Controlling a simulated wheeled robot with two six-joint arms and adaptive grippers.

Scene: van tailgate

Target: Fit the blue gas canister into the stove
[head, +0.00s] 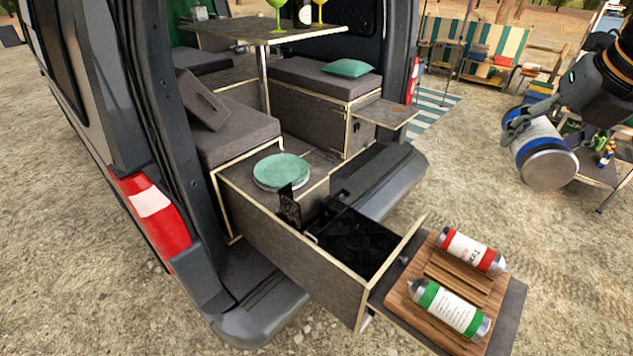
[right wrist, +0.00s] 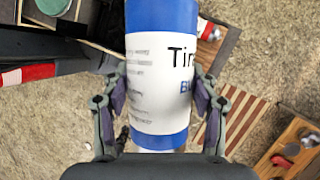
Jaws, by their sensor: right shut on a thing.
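The blue gas canister (head: 543,158), white with blue bands, is held in the air at the right of the head view, tilted, its flat silver end facing the camera. My right gripper (head: 517,127) is shut on it. In the right wrist view the canister (right wrist: 160,70) sits between both fingers of the gripper (right wrist: 160,108), its label showing. The black stove (head: 352,246) lies in the pulled-out drawer, left of and below the canister and well apart from it. Its inside is dark and hard to make out. My left gripper is not in view.
A red canister (head: 473,250) and a green canister (head: 449,308) lie on a slatted wooden board (head: 406,293) beyond the drawer's end. A low table (head: 598,173) stands behind the held canister.

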